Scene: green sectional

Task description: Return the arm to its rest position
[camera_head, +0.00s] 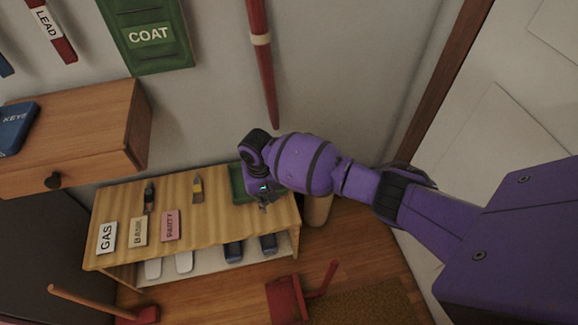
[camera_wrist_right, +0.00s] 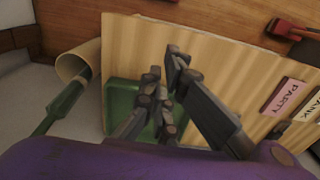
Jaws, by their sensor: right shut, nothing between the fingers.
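My right arm (camera_head: 380,190), purple with dark joints, reaches in from the right over a wooden bench (camera_head: 185,250). My right gripper (camera_head: 266,203) is above the right end of the bench, over or near a green tray (camera_head: 237,180) that it partly hides. In the right wrist view, the gripper's dark fingers (camera_wrist_right: 165,68) are shut with nothing held. The green tray (camera_wrist_right: 119,92) shows behind them on the bench top (camera_wrist_right: 135,40). My left gripper is in neither view.
Two brushes (camera_head: 197,189) and several label cards (camera_head: 171,226) lie on the bench; shoes (camera_head: 235,250) are below. A beige cylinder (camera_head: 318,210) stands beside its right end. A drawer cabinet (camera_head: 85,140) is at the left. A red-handled thing (camera_head: 288,298) is on the floor.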

